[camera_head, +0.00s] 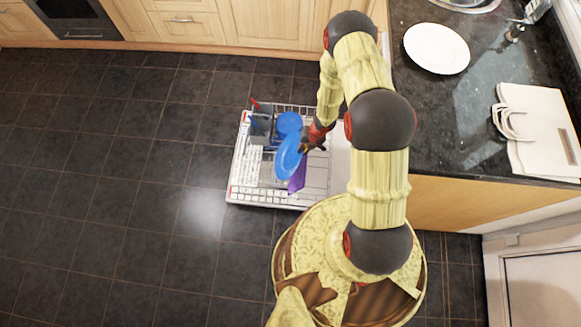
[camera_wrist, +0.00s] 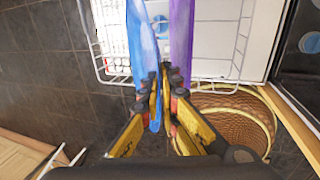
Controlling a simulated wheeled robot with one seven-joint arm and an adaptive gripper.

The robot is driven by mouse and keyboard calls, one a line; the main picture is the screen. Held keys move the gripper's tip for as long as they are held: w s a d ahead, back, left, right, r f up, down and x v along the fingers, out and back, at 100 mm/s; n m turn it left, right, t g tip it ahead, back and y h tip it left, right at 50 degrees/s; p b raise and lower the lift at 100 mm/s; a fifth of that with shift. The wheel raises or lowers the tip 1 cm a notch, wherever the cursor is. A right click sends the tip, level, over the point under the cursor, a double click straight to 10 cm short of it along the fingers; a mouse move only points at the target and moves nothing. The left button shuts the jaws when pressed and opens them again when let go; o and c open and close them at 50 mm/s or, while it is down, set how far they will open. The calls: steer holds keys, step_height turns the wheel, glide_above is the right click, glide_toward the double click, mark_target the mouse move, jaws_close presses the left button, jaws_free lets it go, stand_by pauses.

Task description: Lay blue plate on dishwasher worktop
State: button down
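The blue plate (camera_head: 287,157) stands tilted over the pulled-out dishwasher rack (camera_head: 318,178). In the wrist view the blue plate (camera_wrist: 142,45) shows nearly edge-on, its near edge between the fingers. My gripper (camera_head: 312,140) is at its right edge; in the wrist view my gripper (camera_wrist: 161,82) has its fingers close together on that edge. A purple plate (camera_head: 298,176) stands just beside it, and the purple plate (camera_wrist: 181,40) lies right of the blue one in the wrist view. The dark granite worktop (camera_head: 440,140) is at the right, above the wooden cabinets.
A white plate (camera_head: 436,48) and a white bag (camera_head: 537,130) lie on the worktop, with bare granite between them and to the left. A blue round dish (camera_head: 289,123) and a grey cutlery basket (camera_head: 262,128) are in the rack. The tiled floor at left is clear.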

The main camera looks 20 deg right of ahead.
steer(key=shift+a+p+v, duration=0.15)
steer(key=shift+p+v, duration=0.65)
steer(key=shift+v, duration=0.3)
steer(key=shift+a+p+v, duration=0.2)
steer(key=shift+p+v, duration=0.55)
steer(key=shift+v, duration=0.35)
steer(key=shift+a+p+v, duration=0.15)
steer(key=shift+p+v, duration=0.65)
steer(key=shift+v, duration=0.25)
steer(key=shift+w+r, duration=0.15)
steer(key=shift+w, duration=0.1)
